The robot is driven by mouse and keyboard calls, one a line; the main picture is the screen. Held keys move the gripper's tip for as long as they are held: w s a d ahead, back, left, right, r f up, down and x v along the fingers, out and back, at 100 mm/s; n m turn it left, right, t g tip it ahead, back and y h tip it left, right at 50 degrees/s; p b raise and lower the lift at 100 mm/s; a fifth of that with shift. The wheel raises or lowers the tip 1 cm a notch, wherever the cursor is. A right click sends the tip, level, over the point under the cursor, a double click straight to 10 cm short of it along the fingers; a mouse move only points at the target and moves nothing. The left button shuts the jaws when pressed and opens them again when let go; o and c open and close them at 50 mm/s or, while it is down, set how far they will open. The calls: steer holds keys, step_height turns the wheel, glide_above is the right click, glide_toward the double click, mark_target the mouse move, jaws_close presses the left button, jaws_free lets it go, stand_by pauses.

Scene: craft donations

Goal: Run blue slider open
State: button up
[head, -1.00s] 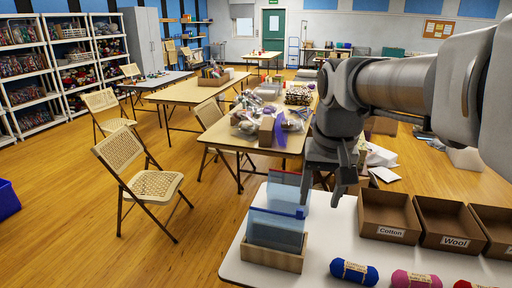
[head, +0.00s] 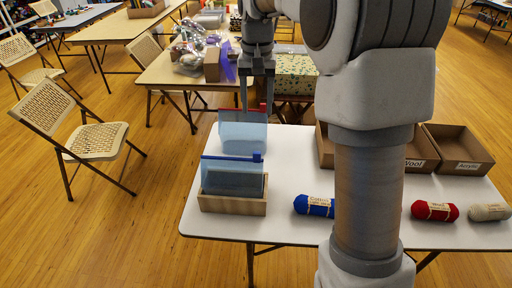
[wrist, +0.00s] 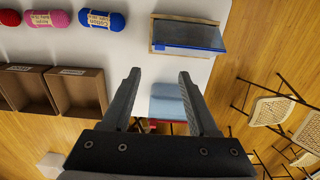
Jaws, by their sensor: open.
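A clear bluish zip bag (head: 232,172) stands upright in a wooden holder (head: 232,205) near the table's left front corner. A blue strip runs along its top, with the blue slider (head: 257,157) at its right end. In the wrist view the bag's blue strip (wrist: 190,48) shows at upper right, beyond the right finger. My gripper (head: 257,102) is open and empty, above and behind this bag. It is over a second bag (head: 243,137) with a red slider (head: 263,108). The second bag (wrist: 168,103) shows between my fingers (wrist: 158,76) in the wrist view.
A blue yarn ball (head: 314,206), a red one (head: 434,210) and a cream one (head: 489,212) lie along the table's front. Cardboard boxes (head: 458,150) stand behind them. My arm hides part of the table. A folding chair (head: 90,140) stands left.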

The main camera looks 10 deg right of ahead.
mark_target(257, 153)
step_height(257, 153, down, 16)
steer(key=shift+r+b, duration=0.25)
steer(key=shift+b, duration=0.6)
jaws_close()
stand_by(0.9)
